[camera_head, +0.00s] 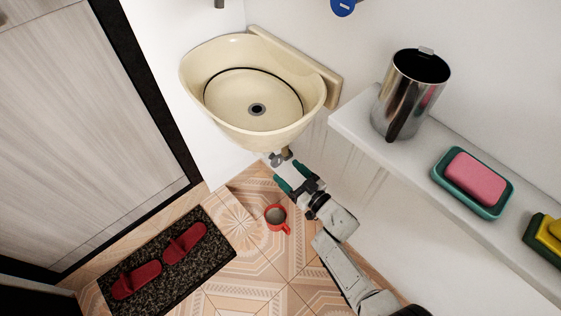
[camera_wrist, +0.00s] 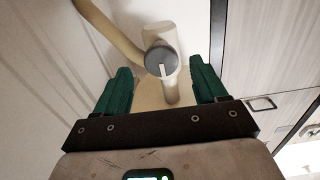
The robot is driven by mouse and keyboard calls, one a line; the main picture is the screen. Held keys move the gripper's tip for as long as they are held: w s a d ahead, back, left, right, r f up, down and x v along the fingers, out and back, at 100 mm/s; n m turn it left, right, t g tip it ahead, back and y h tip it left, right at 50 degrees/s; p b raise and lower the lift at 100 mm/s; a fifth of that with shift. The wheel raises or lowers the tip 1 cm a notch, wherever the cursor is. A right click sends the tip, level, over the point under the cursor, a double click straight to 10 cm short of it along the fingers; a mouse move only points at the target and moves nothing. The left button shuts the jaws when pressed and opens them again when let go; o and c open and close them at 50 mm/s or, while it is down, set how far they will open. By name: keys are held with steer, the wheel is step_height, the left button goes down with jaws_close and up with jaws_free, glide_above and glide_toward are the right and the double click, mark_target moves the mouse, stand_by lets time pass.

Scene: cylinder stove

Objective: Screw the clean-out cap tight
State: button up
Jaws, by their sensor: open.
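The clean-out cap (camera_wrist: 161,61) is a round grey cap with a raised light bar across its face, on the front of a cream drain trap (camera_wrist: 160,35) under the sink. In the head view the cap (camera_head: 276,160) shows small below the cream basin (camera_head: 255,95). My gripper (camera_wrist: 157,85) has green fingers spread wide, one on each side of the cap's line, with the cap ahead of and between them, apart from both. In the head view my gripper (camera_head: 283,174) is just below the trap. Whether the cap is seated fully cannot be told.
A red mug (camera_head: 276,218) stands on the tiled floor below my gripper. A white shelf (camera_head: 365,140) at right holds a steel pitcher (camera_head: 411,94), a pink soap in a teal dish (camera_head: 440,180) and a sponge. A dark mat (camera_head: 205,268) with red slippers lies lower left.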

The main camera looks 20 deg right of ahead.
steer(key=v, duration=0.4)
steer(key=shift+s+d+p, duration=0.1)
steer(key=shift+s+p, duration=0.25)
steer(key=shift+p, duration=0.05)
steer(key=shift+f, duration=0.1)
